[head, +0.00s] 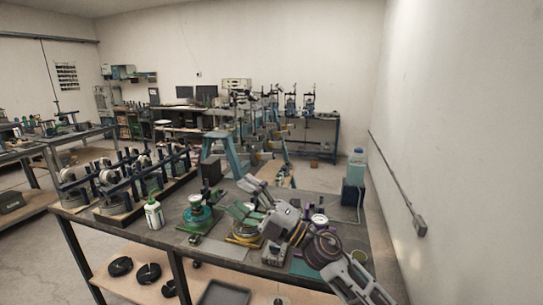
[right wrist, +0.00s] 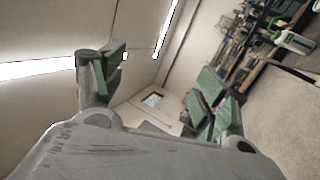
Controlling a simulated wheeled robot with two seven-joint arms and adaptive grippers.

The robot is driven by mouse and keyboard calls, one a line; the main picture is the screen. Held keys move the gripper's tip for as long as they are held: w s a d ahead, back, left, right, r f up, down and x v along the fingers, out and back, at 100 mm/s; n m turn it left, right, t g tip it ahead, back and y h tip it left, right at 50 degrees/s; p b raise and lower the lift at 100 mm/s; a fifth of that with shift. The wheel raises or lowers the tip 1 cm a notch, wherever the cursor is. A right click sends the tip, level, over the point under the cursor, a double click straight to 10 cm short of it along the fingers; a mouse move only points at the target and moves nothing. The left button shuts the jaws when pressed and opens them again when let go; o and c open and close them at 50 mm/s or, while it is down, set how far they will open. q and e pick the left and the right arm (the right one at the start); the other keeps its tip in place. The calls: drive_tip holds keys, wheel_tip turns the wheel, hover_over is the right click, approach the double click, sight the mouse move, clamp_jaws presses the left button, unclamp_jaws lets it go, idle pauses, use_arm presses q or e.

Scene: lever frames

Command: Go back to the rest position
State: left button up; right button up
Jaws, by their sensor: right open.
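My right gripper (head: 244,198) reaches in from the lower right of the head view and hangs over the middle of the workbench (head: 225,252). Its jaws are apart with nothing between them. In the right wrist view the two green-padded fingers of the right gripper (right wrist: 158,88) stand wide apart, with only wall and ceiling behind the gap. My right forearm covers part of the bench's right end. A round teal-based device (head: 197,216) stands just left of the gripper. My left gripper does not show in either view.
A white bottle (head: 154,213) and lever frames (head: 110,185) with round weights stand on the bench's left side. A teal container (head: 355,168) stands at the back right, near the wall. Black discs (head: 148,273) lie on the lower shelf.

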drive_tip(key=w+d+f+m+t+h, duration=0.2)
drive_tip(key=d+f+m+t+h, duration=0.35)
drive_tip(key=d+m+h, duration=0.45)
drive_tip(key=w+d+f+m+t+h, duration=0.2)
drive_tip(key=d+f+m+t+h, duration=0.45)
drive_tip(key=m, duration=0.65)
drive_tip(key=s+d+f+m+g+h, duration=0.25)
drive_tip(key=d+f+g, duration=0.2)
drive_tip(key=f, duration=0.25)
drive_tip(key=s+d+f+m+g+h, duration=0.2)
drive_tip(key=s+d+f+g, duration=0.25)
drive_tip(key=f, duration=0.35)
drive_tip(key=s+d+f+m+g, duration=0.15)
drive_tip(key=s+f+g, duration=0.25)
drive_tip(key=s+f, duration=0.5)
drive_tip(key=s+d+f+m+g, duration=0.15)
drive_tip(key=s+f+g, duration=0.3)
drive_tip(key=s, duration=0.75)
wheel_tip(320, 180, down, 32)
drive_tip(key=s+g, duration=0.1)
drive_tip(key=s, duration=0.2)
drive_tip(key=s+d+f, duration=0.2)
drive_tip(key=s+f, duration=0.8)
drive_tip(key=s, duration=0.1)
drive_tip(key=s+d+f+n+g, duration=0.1)
drive_tip(key=s+d+f, duration=0.2)
drive_tip(key=s+f, duration=0.7)
drive_tip(key=shift+s, duration=0.5)
